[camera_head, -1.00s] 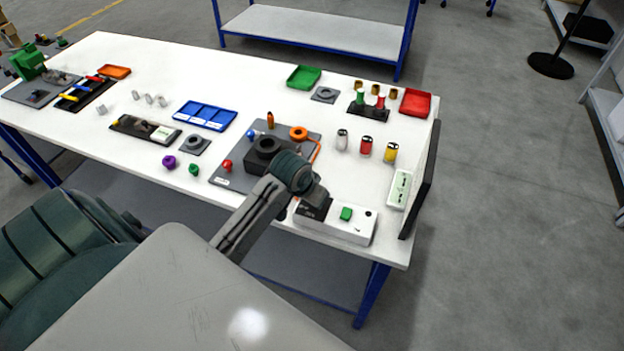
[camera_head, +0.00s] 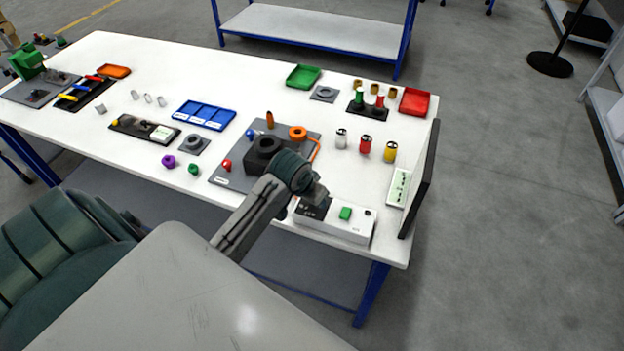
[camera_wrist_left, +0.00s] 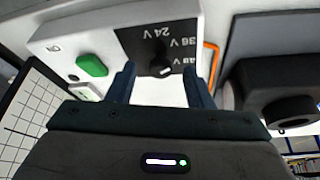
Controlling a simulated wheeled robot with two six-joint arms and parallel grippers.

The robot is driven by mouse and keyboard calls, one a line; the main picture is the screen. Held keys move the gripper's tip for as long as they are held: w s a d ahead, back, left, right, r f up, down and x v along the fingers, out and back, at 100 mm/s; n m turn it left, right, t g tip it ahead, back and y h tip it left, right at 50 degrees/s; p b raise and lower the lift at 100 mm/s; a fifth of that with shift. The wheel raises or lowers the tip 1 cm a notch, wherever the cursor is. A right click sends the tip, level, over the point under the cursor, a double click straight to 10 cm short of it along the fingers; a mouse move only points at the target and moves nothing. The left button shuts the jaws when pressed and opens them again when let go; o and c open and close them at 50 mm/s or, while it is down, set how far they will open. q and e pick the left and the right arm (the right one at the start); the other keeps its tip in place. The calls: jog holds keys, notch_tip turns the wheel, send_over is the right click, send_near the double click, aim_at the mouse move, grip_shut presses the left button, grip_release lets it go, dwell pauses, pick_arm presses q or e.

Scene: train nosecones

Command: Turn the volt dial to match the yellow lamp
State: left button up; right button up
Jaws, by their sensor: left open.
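The white box (camera_head: 357,228) with a green button (camera_head: 345,213) stands at the table's front right. It also shows in the left wrist view (camera_wrist_left: 70,36). Its black panel (camera_wrist_left: 142,45) carries 24 V, 36 V and a partly hidden third mark. The black volt dial (camera_wrist_left: 160,68) has a short white pointer line; which mark it points at is unclear. My left gripper (camera_wrist_left: 158,70) is open, its fingers on either side of the dial in that view; contact is not clear. In the head view my left gripper (camera_head: 318,194) covers part of the panel. A yellow cylinder (camera_head: 390,151), possibly the lamp, stands behind the box.
A red cylinder (camera_head: 366,144) and a silver one (camera_head: 341,138) stand beside the yellow one. A grey board (camera_head: 232,178) with a dark block (camera_head: 262,152) lies left of the box. An upright dark panel (camera_head: 425,180) stands at the right edge.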

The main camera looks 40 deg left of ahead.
pick_arm(q)
jog(key=b+v, duration=0.2)
jog(key=v, duration=0.8)
jog(key=shift+r, duration=0.25)
jog(key=shift+s, duration=0.1)
